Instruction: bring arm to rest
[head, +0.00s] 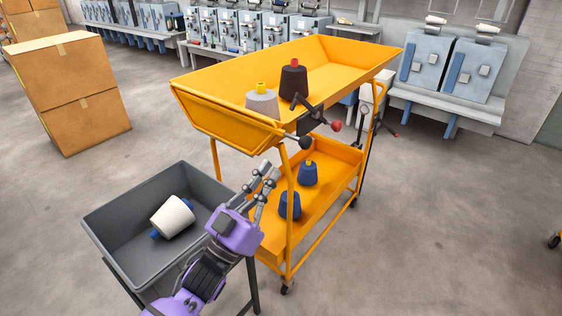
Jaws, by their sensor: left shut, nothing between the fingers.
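My left arm comes in from the bottom, purple with a black joint. Its gripper (266,176) is shut and empty, in the picture between the grey bin (112,211) and the orange cart (190,123). I cannot tell whether it touches the cart's lower shelf edge. A white spool (173,217) with blue ends lies tilted in the grey bin. My right gripper is not in view.
The cart's top tray holds a grey cone (262,102) and a dark brown cone (293,83). Its lower shelf holds two blue cones, one at the back (308,174) and one nearer (290,206). Cardboard boxes (70,90) stand left.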

